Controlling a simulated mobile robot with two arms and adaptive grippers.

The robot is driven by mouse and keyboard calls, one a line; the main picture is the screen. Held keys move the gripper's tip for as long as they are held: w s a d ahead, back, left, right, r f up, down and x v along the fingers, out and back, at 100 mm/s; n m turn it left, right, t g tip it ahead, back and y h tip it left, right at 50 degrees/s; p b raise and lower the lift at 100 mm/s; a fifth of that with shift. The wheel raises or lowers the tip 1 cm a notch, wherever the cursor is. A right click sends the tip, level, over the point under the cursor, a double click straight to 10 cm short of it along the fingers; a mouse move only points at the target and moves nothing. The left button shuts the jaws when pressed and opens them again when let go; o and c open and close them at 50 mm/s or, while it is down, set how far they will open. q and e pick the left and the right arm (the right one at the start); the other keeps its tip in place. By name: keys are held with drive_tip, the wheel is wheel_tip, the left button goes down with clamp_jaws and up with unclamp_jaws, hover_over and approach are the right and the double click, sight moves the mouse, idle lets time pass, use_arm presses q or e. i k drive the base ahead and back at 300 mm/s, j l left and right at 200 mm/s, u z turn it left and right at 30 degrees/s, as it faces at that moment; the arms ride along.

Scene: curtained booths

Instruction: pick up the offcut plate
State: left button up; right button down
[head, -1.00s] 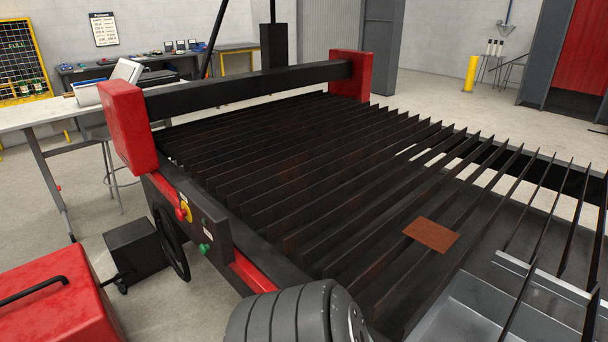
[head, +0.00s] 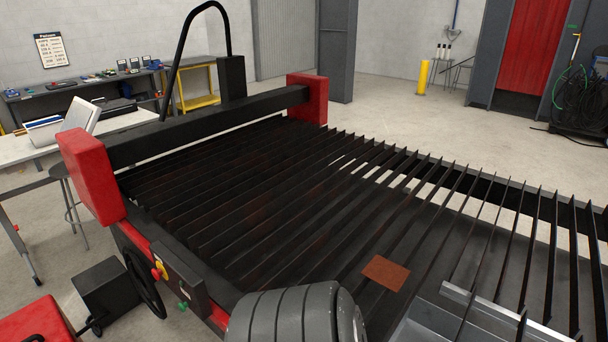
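The offcut plate (head: 386,273) is a small rusty-brown rectangle. It lies flat across the dark upright slats of the cutting table (head: 270,200), near the front right of the head view. A grey, ribbed rounded part of my own arm shows at the bottom middle, left of the plate and apart from it. Neither gripper's fingers show in the head view.
A black gantry beam with red ends (head: 92,178) spans the table's far left. Red and green buttons sit on the table's near side. A grey metal tray (head: 470,322) lies right of the plate. A black box (head: 105,290) stands on the floor at left.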

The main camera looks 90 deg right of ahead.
sight(389, 275)
drive_tip(key=z, duration=0.5)
drive_tip(key=i+z, duration=0.1)
drive_tip(key=z, duration=0.85)
drive_tip(key=i+j+z, duration=0.1)
drive_tip(key=z, duration=0.9)
drive_tip(key=j+z, duration=0.1)
drive_tip(key=z, duration=0.35)
drive_tip(key=j+z, duration=0.1)
drive_tip(key=z, duration=0.4)
drive_tip(key=i, duration=0.05)
